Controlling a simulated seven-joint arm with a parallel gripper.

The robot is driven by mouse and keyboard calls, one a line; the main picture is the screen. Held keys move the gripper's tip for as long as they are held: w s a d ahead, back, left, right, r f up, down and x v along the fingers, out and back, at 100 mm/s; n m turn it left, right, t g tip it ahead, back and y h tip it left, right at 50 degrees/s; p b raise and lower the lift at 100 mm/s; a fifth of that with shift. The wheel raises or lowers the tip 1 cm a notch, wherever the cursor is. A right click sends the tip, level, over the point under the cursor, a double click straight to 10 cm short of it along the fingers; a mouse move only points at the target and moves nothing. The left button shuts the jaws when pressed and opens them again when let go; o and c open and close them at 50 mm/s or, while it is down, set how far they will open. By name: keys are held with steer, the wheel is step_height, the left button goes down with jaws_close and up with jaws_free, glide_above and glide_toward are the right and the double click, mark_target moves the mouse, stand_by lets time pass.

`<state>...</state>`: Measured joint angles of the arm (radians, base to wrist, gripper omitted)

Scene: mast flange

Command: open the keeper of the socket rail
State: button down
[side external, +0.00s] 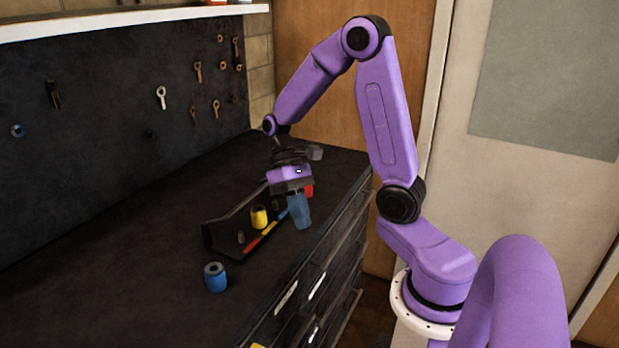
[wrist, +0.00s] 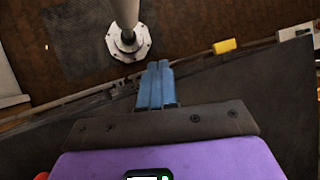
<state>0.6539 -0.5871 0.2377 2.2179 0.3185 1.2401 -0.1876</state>
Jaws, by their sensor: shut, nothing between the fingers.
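The socket rail (side external: 222,233) is a dark, long holder on the black bench. A yellow socket (side external: 259,217) stands in it, and red, yellow and blue marks run along its front edge. A red part (side external: 309,190) shows behind my gripper. A blue socket (side external: 215,277) stands on the bench, apart from the rail's near end. My gripper (side external: 300,212) has blue fingers, shut and empty, at the rail's far end on its right side. The fingers also show in the wrist view (wrist: 157,84). I cannot make out the keeper; my gripper covers part of the far end.
The bench top (side external: 110,265) is clear at the left and front. Drawers with handles (side external: 286,297) lie below its front edge. Tools hang on the dark back board (side external: 100,110). The wrist view shows a pale post on a round flange (wrist: 128,42) and a yellow block (wrist: 225,46).

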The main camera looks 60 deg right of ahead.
steer(key=s+d+f+m+t+h, duration=0.2)
steer(key=d+f+m+t, duration=0.2)
steer(key=d+m+t, duration=0.85)
steer(key=s+d+f+m+t+h, duration=0.2)
steer(key=d+f+m+t, duration=0.3)
steer(key=m+t, duration=1.4)
steer(key=w+r+m+g, duration=0.1)
steer(key=w, duration=0.2)
steer(key=w+r+m+g, duration=0.1)
steer(key=w+g, duration=0.1)
steer(key=w, duration=0.1)
steer(key=w+r+m+g, duration=0.1)
steer(key=w, duration=0.2)
steer(key=shift+w+d+r+m+g, duration=0.15)
steer(key=shift+d+r+m+g, duration=0.1)
steer(key=shift+d+r, duration=0.1)
steer(key=shift+w+r, duration=0.55)
steer(key=shift+r, duration=0.35)
steer(key=shift+w+r, duration=0.5)
steer(key=shift+r, duration=0.4)
